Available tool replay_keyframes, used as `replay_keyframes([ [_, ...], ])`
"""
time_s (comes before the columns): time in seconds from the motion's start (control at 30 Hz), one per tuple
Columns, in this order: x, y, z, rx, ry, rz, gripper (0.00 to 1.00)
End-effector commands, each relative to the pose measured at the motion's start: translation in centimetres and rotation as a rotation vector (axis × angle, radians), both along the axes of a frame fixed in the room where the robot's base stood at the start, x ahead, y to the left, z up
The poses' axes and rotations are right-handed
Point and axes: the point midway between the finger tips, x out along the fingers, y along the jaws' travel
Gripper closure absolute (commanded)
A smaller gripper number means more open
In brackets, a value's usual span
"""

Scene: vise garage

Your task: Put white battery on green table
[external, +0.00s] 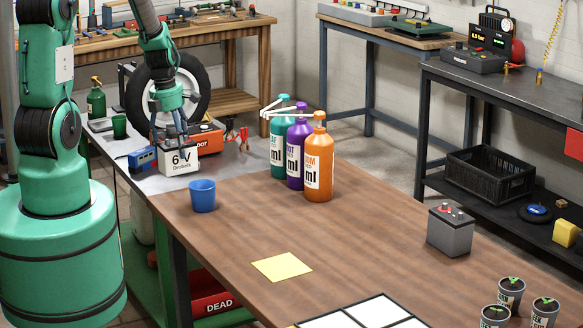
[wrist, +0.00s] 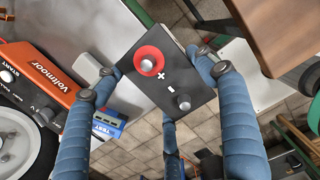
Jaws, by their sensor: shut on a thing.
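The white battery (external: 179,161), marked 6V, is upright near the left end of the long table in the external view. My gripper (external: 172,132) is above it and shut on it. In the wrist view the battery's dark top (wrist: 170,78), with a red-ringed terminal and a plain one, sits between my blue fingers. Tiled floor shows around it there, but I cannot tell if its base touches the table. A green surface (external: 148,285) shows low under the long table, partly hidden; I cannot tell if it is the green table.
The orange-red charger (external: 208,138) and blue tester (external: 142,160) stand close to the battery. A wheel (external: 190,85) is behind. A blue cup (external: 202,196) and several bottles (external: 318,165) are to the right. A grey battery (external: 450,232) stands farther right. The brown tabletop's middle is mostly clear.

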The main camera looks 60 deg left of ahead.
Motion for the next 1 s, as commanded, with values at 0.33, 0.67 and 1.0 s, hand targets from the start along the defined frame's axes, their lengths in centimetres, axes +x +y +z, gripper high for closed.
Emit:
replay_keyframes([
  [0.33, 0.2, 0.1, -2.5, 0.002, -0.003, 0.001, 0.87],
  [0.67, 0.1, 0.1, -2.5, 0.002, -0.003, 0.001, 0.87],
  [1.0, 1.0, 0.8, -2.7, 0.002, -0.003, 0.000, 0.87],
])
